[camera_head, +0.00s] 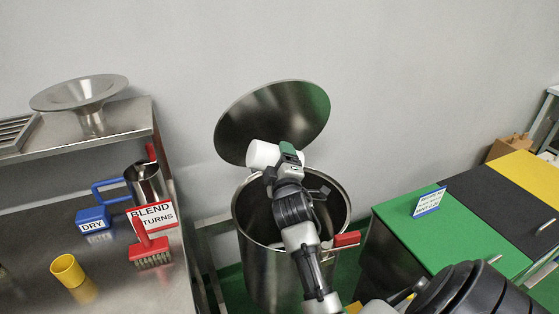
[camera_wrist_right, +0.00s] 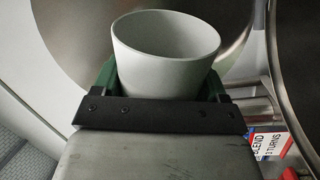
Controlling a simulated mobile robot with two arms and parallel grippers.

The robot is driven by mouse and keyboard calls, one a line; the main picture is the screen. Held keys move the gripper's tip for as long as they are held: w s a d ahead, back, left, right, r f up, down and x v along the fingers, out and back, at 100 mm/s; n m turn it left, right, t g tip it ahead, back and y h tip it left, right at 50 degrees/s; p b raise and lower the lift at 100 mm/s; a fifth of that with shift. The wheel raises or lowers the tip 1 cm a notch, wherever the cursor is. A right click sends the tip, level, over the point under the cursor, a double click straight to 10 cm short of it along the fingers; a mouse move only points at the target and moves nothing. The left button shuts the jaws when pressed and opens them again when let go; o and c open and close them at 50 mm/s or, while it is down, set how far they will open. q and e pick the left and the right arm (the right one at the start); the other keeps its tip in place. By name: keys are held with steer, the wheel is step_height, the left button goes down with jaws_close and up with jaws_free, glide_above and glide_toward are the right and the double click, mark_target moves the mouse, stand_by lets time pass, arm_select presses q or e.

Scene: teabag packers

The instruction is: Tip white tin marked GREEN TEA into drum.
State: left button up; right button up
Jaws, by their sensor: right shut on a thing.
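The white tin (camera_head: 262,154) is in my right gripper (camera_head: 287,152), above the steel drum (camera_head: 246,235) and in front of its raised round lid (camera_head: 270,118). The tin lies tilted well over on its side in the head view, and its marking does not show. In the right wrist view the tin (camera_wrist_right: 168,62) sits between the green fingers of my right gripper (camera_wrist_right: 165,82). Its open mouth faces up in that picture, and the visible inside wall looks bare. The drum's inside is partly hidden by my right arm. My left gripper is not in view.
A steel bench at left holds a blue-handled steel jug (camera_head: 145,184), a blue DRY block (camera_head: 92,219), a BLEND sign (camera_head: 165,214), a red brush (camera_head: 149,246) and a yellow cup (camera_head: 67,270). A red handle (camera_head: 347,239) juts from the drum toward the green cabinet top (camera_head: 410,240).

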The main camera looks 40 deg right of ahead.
steer(key=shift+r+p, duration=0.15)
steer(key=shift+p, duration=0.9)
steer(key=shift+a+f+n+t+b, duration=0.3)
steer(key=shift+f+n+b, duration=0.35)
steer(key=shift+n, duration=0.25)
steer(key=f+n, duration=0.1)
steer(key=n, duration=0.1)
steer(key=a+n+y+b, duration=0.1)
steer(key=n, duration=0.1)
steer(key=w+f+n, duration=0.1)
steer(key=n, duration=0.2)
steer(key=shift+a+f+t+y, duration=0.25)
steer(key=shift+f+t+y, duration=0.05)
steer(key=shift+y, duration=0.1)
steer(key=n+p, duration=0.2)
steer(key=n, duration=0.2)
steer(key=n+y+p, duration=0.1)
steer(key=n+p, duration=0.1)
steer(key=n, duration=0.2)
steer(key=d+n+p, duration=0.1)
steer(key=n+p, duration=0.2)
steer(key=n, duration=0.1)
steer(key=shift+s+y, duration=0.25)
steer(key=shift+y, duration=0.15)
steer(key=shift+d+n+p, duration=0.15)
steer(key=shift+n+p, duration=0.55)
steer(key=shift+n, duration=0.4)
steer(key=shift+s+d+f+n, duration=0.1)
steer(key=shift+s+n, duration=0.05)
steer(key=shift+n, duration=0.15)
